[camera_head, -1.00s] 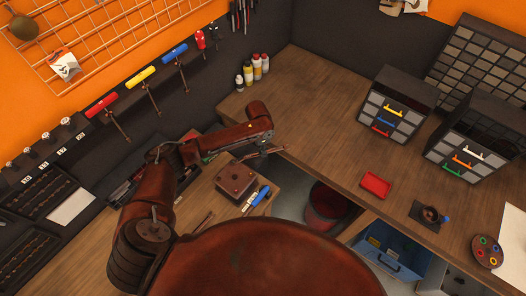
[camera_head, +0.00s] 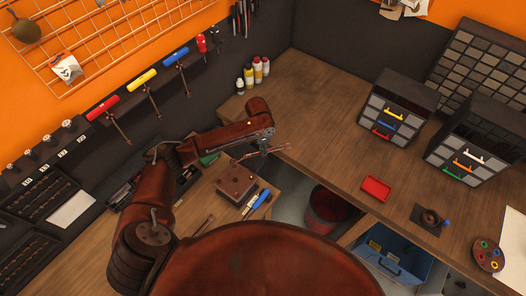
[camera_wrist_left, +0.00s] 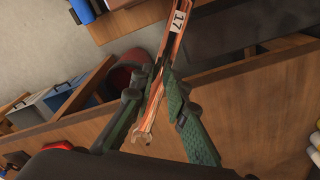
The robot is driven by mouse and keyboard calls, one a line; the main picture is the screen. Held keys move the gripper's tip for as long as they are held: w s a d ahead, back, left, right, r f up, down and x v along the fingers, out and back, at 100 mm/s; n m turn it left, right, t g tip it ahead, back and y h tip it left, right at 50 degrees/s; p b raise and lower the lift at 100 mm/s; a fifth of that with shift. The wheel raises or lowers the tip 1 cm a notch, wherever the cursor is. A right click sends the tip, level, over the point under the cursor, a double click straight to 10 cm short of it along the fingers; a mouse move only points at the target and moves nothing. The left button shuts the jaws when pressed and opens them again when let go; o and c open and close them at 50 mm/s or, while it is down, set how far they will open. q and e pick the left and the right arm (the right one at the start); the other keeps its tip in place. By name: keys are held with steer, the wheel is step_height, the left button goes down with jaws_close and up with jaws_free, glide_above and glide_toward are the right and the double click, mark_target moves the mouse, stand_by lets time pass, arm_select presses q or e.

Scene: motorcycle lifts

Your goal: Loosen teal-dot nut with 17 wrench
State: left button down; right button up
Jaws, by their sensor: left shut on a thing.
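My left gripper (camera_head: 266,151) is shut on a slim coppery wrench (camera_wrist_left: 153,100). A white tag reading 17 shows on the wrench in the left wrist view, and one end shows near the gripper base. In the head view the wrench (camera_head: 282,148) is held above the bench edge. A brown block with a small knob (camera_head: 236,181) sits on the bench nearer me, below the gripper in the picture. No nut with a teal dot can be made out clearly. My right gripper is not in view.
Blue and dark tools (camera_head: 258,199) lie beside the block. A red tray (camera_head: 376,188), drawer cabinets (camera_head: 389,118) and a round plate with coloured rings (camera_head: 488,253) stand on the right bench. A red bin (camera_head: 329,207) and blue crate (camera_head: 393,252) are below. The bench's middle is clear.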

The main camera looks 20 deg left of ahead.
arm_select(q)
steer(key=shift+r, duration=1.8)
